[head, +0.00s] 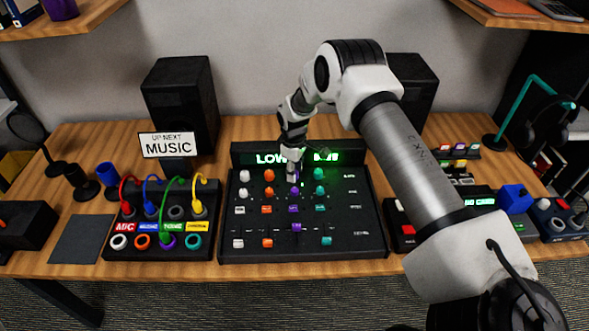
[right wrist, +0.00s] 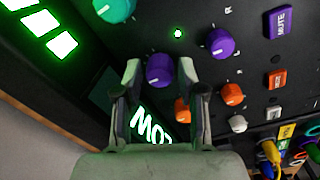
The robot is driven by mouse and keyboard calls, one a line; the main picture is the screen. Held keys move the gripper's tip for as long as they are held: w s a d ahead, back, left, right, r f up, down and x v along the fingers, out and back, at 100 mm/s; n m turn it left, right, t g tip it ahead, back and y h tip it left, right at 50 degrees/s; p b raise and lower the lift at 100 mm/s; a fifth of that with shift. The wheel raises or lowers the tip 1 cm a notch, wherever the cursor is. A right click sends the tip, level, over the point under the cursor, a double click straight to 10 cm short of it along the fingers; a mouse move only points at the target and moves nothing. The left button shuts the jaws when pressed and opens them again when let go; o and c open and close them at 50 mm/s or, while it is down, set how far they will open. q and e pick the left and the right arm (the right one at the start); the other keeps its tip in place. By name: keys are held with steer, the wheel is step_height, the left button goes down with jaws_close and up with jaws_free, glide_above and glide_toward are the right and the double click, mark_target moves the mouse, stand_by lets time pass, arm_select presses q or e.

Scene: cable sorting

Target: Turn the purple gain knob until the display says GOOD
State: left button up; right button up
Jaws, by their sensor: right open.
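The mixer (head: 350,215) stands mid-table with rows of white, orange, purple and teal knobs. My right gripper (head: 292,176) is over the purple column, close to the display. In the right wrist view, the open fingers (right wrist: 161,76) are on either side of the top purple knob (right wrist: 159,70), with no clear grip on it. A second purple knob (right wrist: 222,41) is beyond the fingers. LOW also shows in the right wrist view (right wrist: 152,127). My left gripper is out of view.
An orange knob (right wrist: 232,94) and a teal knob (right wrist: 115,8) flank the purple column. A patch box (head: 160,253) with coloured cables stands left of the mixer. Dark speakers (head: 180,95) stand behind. A red-buttoned device (head: 402,228) is close to the mixer's right.

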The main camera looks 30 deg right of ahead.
jaws_close()
steer(key=m, duration=0.4)
steer(key=shift+s+f+m, duration=0.1)
steer(key=shift+m, duration=0.3)
steer(key=shift+c, duration=0.6)
jaws_free()
steer(key=shift+o, duration=0.6)
steer(key=shift+a, duration=0.1)
step_height(320, 180, up, 12)
steer(key=shift+a, duration=0.2)
